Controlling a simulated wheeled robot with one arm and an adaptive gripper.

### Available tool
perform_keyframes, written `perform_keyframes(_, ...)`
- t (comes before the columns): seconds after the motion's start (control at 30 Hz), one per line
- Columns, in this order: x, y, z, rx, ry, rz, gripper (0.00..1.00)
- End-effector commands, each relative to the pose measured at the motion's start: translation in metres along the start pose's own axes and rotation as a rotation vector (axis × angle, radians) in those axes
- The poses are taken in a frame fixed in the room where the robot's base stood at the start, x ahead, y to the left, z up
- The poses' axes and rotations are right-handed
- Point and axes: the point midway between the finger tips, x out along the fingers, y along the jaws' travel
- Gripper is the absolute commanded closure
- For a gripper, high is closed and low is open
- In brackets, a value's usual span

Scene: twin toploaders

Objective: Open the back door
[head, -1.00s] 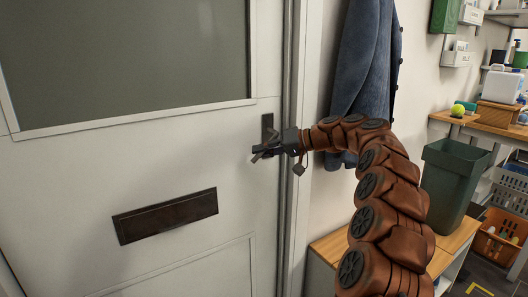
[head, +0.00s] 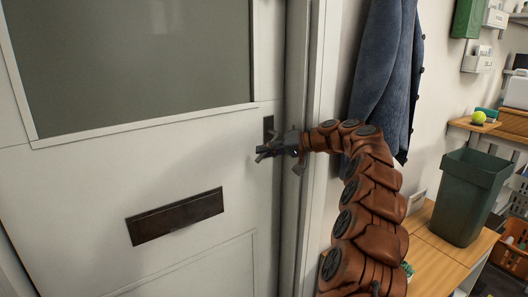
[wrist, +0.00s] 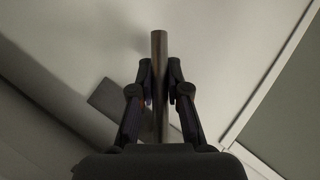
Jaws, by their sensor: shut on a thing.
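The back door (head: 90,180) is pale, with a large glass pane (head: 130,60) above and a dark letter slot (head: 175,216) below. Its dark handle plate (head: 268,126) shows just above my gripper (head: 266,153) near the door's right edge. In the wrist view, the rod-like door handle (wrist: 159,45) runs between the two fingers of my gripper (wrist: 160,88), which is shut on it. Most of the handle is hidden by the gripper in the head view. The door looks closed or nearly so; I cannot tell if there is a gap.
The white door frame (head: 318,220) stands just right of my gripper. A blue coat (head: 385,75) hangs on the wall beyond it. A wooden-topped bench (head: 440,250), a green bin (head: 468,195) and a shelf with a tennis ball (head: 478,118) are to the right.

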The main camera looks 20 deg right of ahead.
Motion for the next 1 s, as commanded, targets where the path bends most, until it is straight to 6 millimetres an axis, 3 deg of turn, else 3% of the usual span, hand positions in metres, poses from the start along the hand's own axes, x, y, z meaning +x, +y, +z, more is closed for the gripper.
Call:
perform_keyframes(0.07, 0.002, -0.003, 0.001, -0.003, -0.007, -0.005, 1.00)
perform_keyframes(0.1, 0.001, -0.002, 0.001, -0.003, -0.006, -0.004, 0.83)
perform_keyframes(0.33, 0.000, -0.001, 0.001, -0.001, -0.004, -0.002, 0.59)
perform_keyframes(0.7, 0.000, -0.002, 0.000, 0.000, -0.004, -0.002, 0.59)
perform_keyframes(1.0, -0.009, -0.023, -0.017, -0.004, -0.001, 0.001, 0.59)
